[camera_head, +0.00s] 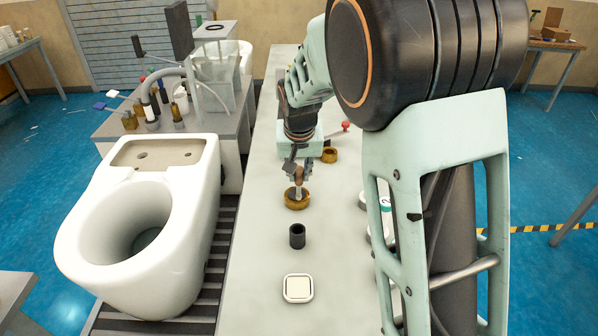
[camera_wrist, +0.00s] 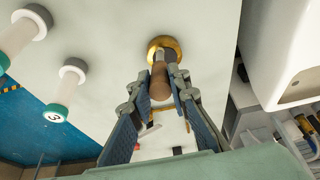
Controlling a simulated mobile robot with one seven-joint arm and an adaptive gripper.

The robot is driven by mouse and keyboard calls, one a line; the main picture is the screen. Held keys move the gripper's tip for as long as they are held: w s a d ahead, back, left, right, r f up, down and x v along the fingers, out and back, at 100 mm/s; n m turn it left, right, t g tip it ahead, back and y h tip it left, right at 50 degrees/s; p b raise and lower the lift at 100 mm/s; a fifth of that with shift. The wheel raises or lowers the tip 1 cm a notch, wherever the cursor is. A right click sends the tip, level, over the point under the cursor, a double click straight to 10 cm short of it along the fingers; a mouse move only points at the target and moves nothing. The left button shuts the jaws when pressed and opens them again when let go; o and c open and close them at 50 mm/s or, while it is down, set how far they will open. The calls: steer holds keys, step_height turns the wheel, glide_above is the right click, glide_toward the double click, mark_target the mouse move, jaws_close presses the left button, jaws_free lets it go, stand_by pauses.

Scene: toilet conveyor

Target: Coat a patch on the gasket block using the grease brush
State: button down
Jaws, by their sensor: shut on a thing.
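My gripper (camera_head: 298,174) is shut on the brown wooden handle of the grease brush (camera_head: 298,192). In the wrist view the handle (camera_wrist: 159,88) sits between the fingers of my gripper (camera_wrist: 162,90). The brush points down at a round brass-coloured pot (camera_head: 296,202), which also shows in the wrist view (camera_wrist: 174,43). Its lower end appears inside the pot's rim; the bristles are hidden. A white rounded-square block (camera_head: 298,288), which looks like the gasket block, lies on the bench nearer the camera, apart from my gripper.
A black hollow cylinder (camera_head: 297,236) stands between pot and block. Another brass-coloured pot (camera_head: 329,155) and a red-topped item (camera_head: 346,126) are farther back. A white toilet (camera_head: 150,220) sits on the conveyor left.

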steer(key=shift+f+b, duration=0.45)
steer(key=shift+f, duration=0.2)
steer(key=shift+r, duration=0.1)
steer(key=shift+w+r+p, duration=0.15)
steer(key=shift+w+p, duration=0.2)
steer(key=shift+w, duration=1.1)
steer(key=shift+w+p, duration=0.5)
steer(key=shift+w, duration=1)
